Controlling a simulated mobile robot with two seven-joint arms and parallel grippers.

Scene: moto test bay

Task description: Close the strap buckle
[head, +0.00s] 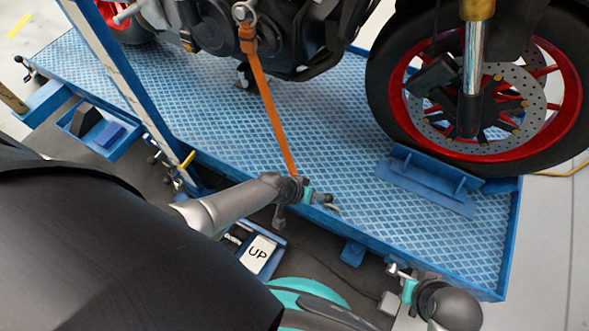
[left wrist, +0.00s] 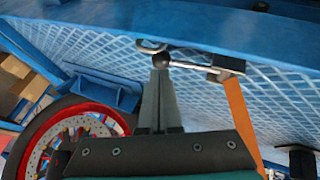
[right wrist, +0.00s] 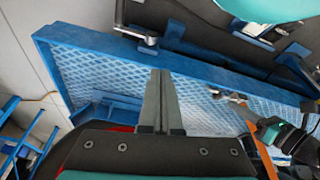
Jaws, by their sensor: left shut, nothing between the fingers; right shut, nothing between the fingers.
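The orange strap (head: 266,110) runs from the motorcycle down to the near side of the blue platform. In the left wrist view, the strap (left wrist: 241,118) enters a metal buckle (left wrist: 228,66). A thin lever with a dark ball knob (left wrist: 163,61) sticks out sideways from the buckle. My left gripper (head: 320,199) is shut and empty; its fingertips (left wrist: 160,72) appear at the knob, but contact cannot be told. In the head view, my left wrist hides much of the buckle. My right gripper (head: 389,304) is shut and empty, off the platform's near edge. Its fingers also show in the right wrist view (right wrist: 160,76).
The motorcycle's front wheel (head: 530,95) stands in a blue chock (head: 425,180) on the textured platform (head: 330,110). A metal clamp (right wrist: 148,41) sits on the platform edge near my right fingers. A white "UP" label (head: 258,254) lies below my left arm. A blue post (head: 118,75) rises at left.

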